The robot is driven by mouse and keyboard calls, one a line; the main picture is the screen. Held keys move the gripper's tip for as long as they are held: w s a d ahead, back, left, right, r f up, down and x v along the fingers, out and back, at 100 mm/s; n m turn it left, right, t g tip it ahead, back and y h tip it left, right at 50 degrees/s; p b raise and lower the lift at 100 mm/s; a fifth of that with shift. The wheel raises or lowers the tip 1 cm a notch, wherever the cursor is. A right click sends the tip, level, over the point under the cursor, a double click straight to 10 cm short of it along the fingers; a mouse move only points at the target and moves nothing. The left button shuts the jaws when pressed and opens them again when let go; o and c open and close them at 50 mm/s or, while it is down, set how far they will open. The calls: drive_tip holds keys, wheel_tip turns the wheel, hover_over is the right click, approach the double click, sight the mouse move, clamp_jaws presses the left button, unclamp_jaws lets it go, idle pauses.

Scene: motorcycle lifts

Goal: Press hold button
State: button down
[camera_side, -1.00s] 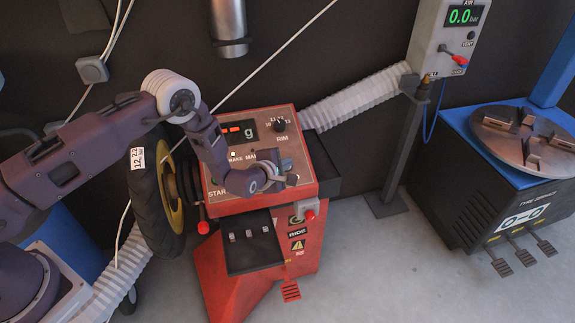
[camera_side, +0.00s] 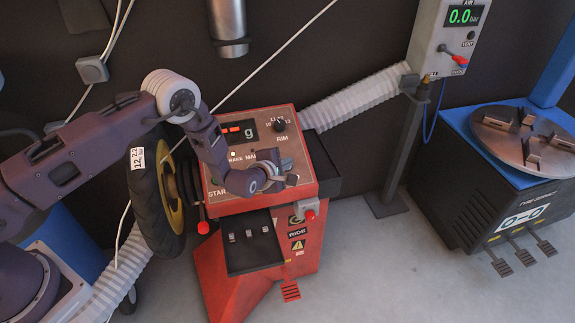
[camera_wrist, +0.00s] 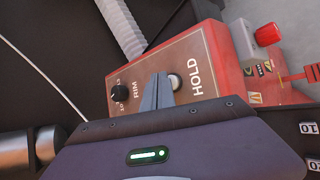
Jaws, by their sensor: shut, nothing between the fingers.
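The hold button (camera_wrist: 175,82) is a round pale button beside the word HOLD on the red machine's control panel (camera_wrist: 190,55) in the wrist view. My gripper (camera_wrist: 159,78) is shut and empty. Its fingertips are just left of the button in that view and partly overlap its edge. I cannot tell whether they touch the button or the panel. In the side view my gripper (camera_side: 287,165) is over the right part of the control panel (camera_side: 222,160), and the hold button is hidden behind it.
The RIM knob (camera_side: 279,125) and a display (camera_side: 239,131) are on the panel's upper part.

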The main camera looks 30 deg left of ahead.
idle(0.4)
drive_tip(key=shift+w+a+f, duration=0.15)
drive_tip(key=shift+f, duration=0.3)
drive_tip(key=shift+r, duration=0.4)
wheel_tip(320, 180, up, 6)
drive_tip(key=s+d, duration=0.2)
drive_tip(key=shift+f, duration=0.2)
idle(0.3)
